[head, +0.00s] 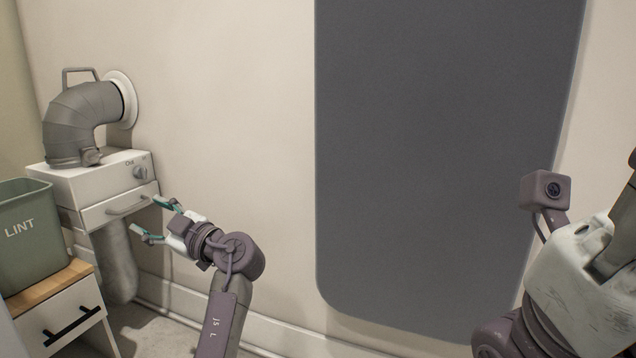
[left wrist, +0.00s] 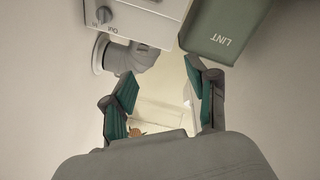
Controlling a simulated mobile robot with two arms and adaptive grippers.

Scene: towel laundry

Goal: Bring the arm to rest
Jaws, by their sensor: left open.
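My left gripper (head: 156,220) is open in the head view, with its teal-padded fingers apart and nothing between them. It is in front of the white wall-mounted box, just right of and below its drawer handle, and I cannot tell whether it touches anything. In the left wrist view the two fingers (left wrist: 162,95) are spread apart with an empty gap. My right arm (head: 580,270) shows at the right edge of the head view; its fingertips are not clearly visible there.
A white box (head: 98,187) with a drawer carries a grey duct (head: 82,120) running into the wall. A green LINT bin (head: 25,245) stands on a wood-topped cabinet (head: 62,315) at left. A dark grey panel (head: 440,140) covers the wall; space before it is open.

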